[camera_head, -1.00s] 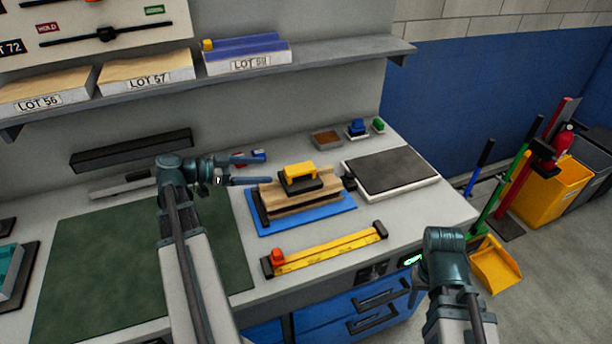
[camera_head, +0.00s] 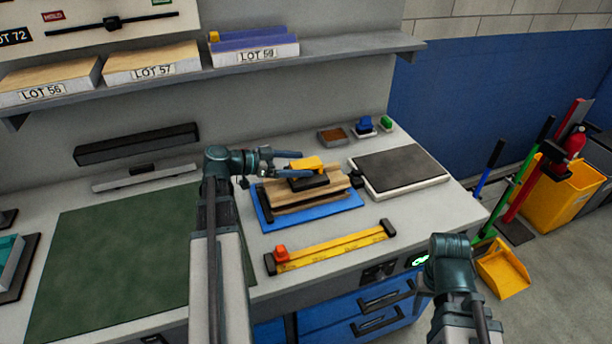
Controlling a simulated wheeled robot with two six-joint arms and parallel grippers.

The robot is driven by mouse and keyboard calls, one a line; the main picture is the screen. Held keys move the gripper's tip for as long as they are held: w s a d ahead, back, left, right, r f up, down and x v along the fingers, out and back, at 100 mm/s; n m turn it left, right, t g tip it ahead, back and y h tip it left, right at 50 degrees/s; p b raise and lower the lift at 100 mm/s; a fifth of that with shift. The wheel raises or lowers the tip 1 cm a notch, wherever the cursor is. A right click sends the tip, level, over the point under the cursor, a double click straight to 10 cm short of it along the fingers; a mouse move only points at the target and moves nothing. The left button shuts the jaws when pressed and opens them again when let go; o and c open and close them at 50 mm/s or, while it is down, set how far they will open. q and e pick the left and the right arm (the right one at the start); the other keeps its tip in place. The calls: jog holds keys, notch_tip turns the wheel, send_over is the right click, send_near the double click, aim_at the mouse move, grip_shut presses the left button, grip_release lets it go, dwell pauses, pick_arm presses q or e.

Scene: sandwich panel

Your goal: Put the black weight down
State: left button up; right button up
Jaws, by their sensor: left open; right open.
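The black weight (camera_head: 308,183) is a dark block with a yellow handle (camera_head: 308,163) on top. It rests on a stack of wooden strips (camera_head: 290,194), which lies on a blue board (camera_head: 335,218) on the bench. My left gripper (camera_head: 293,164) is open, its two fingers pointing right at the handle, one beyond it and one on the near side. I cannot tell whether they touch it. Of my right arm, only the upper links show at the lower right; its fingers are hidden.
A dark-topped pale slab (camera_head: 402,168) lies right of the stack. A yellow ruler bar (camera_head: 335,247) lies in front, and a green mat (camera_head: 115,255) lies to the left. A shelf (camera_head: 350,52) with labelled boxes runs above the bench.

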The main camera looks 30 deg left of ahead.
pick_arm(q)
jog(key=x, duration=0.2)
jog(key=shift+w+d+f, duration=0.15)
jog(key=shift+w+d, duration=0.1)
jog(key=shift+c, duration=0.2)
grip_shut()
